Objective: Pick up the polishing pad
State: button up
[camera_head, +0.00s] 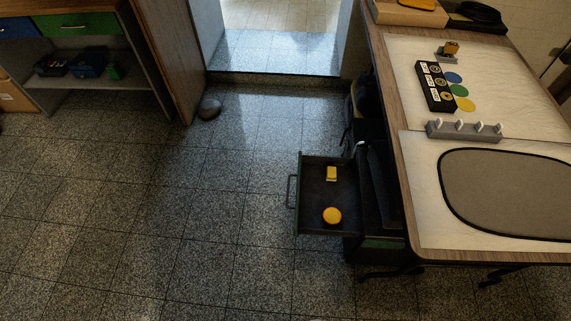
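A round yellow-orange disc (332,215), which looks like the polishing pad, lies flat in the front part of an open dark drawer (314,194). A small yellow block (331,174) lies farther back in the same drawer, apart from the disc. No label shows on either, so I cannot be certain which is the pad. My gripper is not in view.
The drawer juts left from under the workbench (400,170). The bench holds a dark mat (510,193), a grey hook rack (464,131) and a black key box (436,86). A dark round object (209,108) lies near the doorway. The tiled floor left of the drawer is clear.

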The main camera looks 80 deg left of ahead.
aim_at(331, 172)
jog(key=k+u, duration=0.1)
jog(key=u, duration=1.8)
jog(key=z, duration=1.5)
jog(key=j+z, duration=0.1)
jog(key=z, duration=0.35)
jog(key=k+z, duration=0.1)
jog(key=z, duration=0.4)
jog(key=k+j+z, duration=0.1)
jog(key=z, duration=0.35)
jog(key=k+z, duration=0.1)
jog(key=z, duration=0.4)
jog(key=k+z, duration=0.1)
jog(key=k, duration=0.15)
jog(key=u, duration=2.7)
